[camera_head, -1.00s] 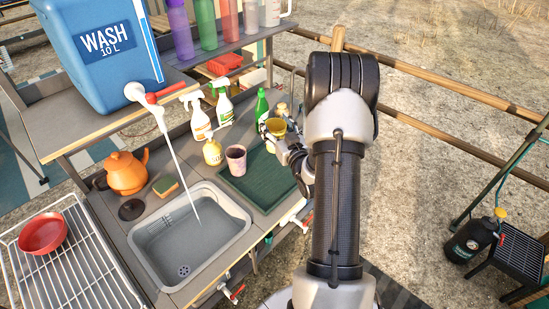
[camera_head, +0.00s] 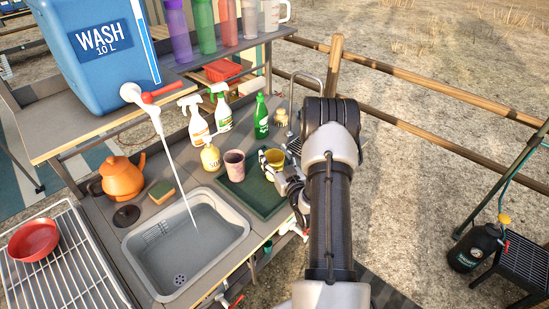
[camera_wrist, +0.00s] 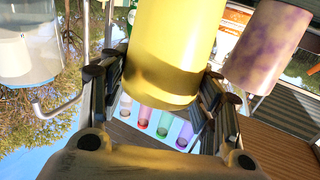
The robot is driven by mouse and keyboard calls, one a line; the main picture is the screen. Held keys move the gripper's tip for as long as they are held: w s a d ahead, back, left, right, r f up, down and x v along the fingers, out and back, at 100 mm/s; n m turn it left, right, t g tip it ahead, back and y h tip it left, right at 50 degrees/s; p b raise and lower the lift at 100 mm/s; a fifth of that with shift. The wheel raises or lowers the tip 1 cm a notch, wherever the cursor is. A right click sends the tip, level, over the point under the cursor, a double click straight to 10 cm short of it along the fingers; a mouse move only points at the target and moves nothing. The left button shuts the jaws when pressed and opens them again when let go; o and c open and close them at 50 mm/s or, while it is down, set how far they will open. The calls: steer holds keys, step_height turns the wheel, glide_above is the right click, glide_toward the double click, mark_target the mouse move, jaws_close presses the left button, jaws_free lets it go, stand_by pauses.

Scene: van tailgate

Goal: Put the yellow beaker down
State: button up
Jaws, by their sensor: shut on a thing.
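The yellow beaker (camera_head: 275,158) is held by my gripper (camera_head: 284,174) over the right part of the dark green mat (camera_head: 238,199) beside the sink. In the wrist view the yellow beaker (camera_wrist: 172,45) fills the top middle, with the fingers of my gripper (camera_wrist: 160,85) on both sides of it. The beaker looks upright in the head view. I cannot tell whether its base touches the mat. My gripper hides part of the beaker and the mat's right side.
A mottled purple-pink cup (camera_head: 235,165) stands on the mat just left of the beaker. A yellow soap bottle (camera_head: 210,156), spray bottles (camera_head: 197,118) and a green bottle (camera_head: 261,117) stand behind. The sink (camera_head: 185,245) lies to the left with water running. The mat's front is clear.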

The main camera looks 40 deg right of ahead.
steer(key=shift+f, duration=0.15)
steer(key=shift+f, duration=0.1)
steer(key=o, duration=1)
